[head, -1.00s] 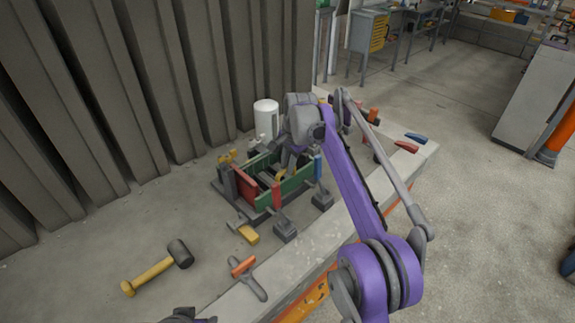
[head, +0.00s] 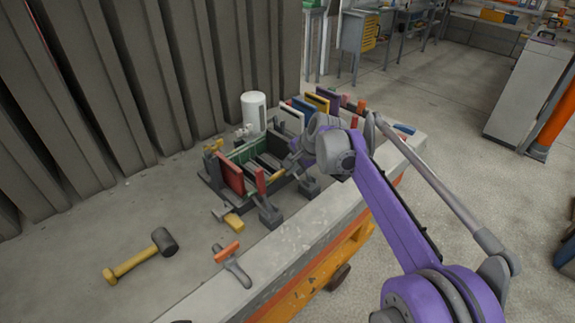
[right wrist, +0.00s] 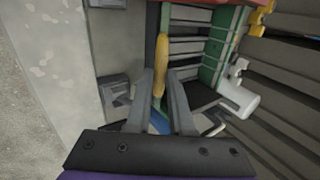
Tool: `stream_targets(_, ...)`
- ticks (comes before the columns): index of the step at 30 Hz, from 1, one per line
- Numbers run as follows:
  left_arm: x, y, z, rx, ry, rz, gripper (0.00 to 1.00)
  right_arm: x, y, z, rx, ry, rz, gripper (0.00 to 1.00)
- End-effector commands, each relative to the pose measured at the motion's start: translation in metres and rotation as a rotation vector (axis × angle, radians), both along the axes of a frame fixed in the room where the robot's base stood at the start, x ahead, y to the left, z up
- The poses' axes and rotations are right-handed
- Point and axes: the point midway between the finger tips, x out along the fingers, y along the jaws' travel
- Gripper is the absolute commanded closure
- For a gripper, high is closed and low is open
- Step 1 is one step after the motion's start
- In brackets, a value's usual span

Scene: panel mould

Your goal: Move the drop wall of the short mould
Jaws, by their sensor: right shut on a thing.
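The mould stands on the bench, with a red end wall (head: 230,178) and a green back wall (head: 250,150) upright around dark strips. In the right wrist view, the red wall shows at the top, with green walls (right wrist: 163,25) on both sides. A yellow handle (right wrist: 160,62) lies by the left green wall. My right gripper (head: 288,165) is at the mould's right end. In the right wrist view, its fingers (right wrist: 162,95) are shut on the yellow handle. How the handle joins the wall is hidden. My left gripper is not in view.
A white cylinder (head: 254,110) stands behind the mould. Coloured panels (head: 318,103) stand to its right. A mallet (head: 140,257), an orange-handled tool (head: 229,258) and a yellow block (head: 233,221) lie in front. Grey blocks (head: 270,216) sit along the mould's front. A corrugated wall is behind.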

Motion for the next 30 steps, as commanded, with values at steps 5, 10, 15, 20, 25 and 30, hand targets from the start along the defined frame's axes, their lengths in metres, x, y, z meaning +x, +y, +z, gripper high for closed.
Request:
stream_targets(5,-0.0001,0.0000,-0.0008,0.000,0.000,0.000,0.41,-0.0040,-0.0031,-0.0051,-0.002,0.004,0.000,1.00)
stream_targets(10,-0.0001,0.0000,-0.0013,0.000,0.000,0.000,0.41,-0.0058,-0.0046,-0.0080,-0.004,0.007,0.002,1.00)
stream_targets(15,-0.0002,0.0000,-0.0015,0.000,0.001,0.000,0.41,-0.0058,-0.0054,-0.0091,-0.007,0.008,0.002,1.00)
stream_targets(20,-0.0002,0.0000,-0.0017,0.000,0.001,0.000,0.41,-0.0058,-0.0058,-0.0093,-0.007,0.007,0.001,1.00)
stream_targets(25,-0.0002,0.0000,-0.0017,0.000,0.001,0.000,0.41,-0.0056,-0.0056,-0.0087,-0.006,0.007,0.001,0.51)
stream_targets(30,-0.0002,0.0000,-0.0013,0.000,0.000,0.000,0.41,-0.0050,-0.0047,-0.0072,-0.003,0.004,0.000,0.50)
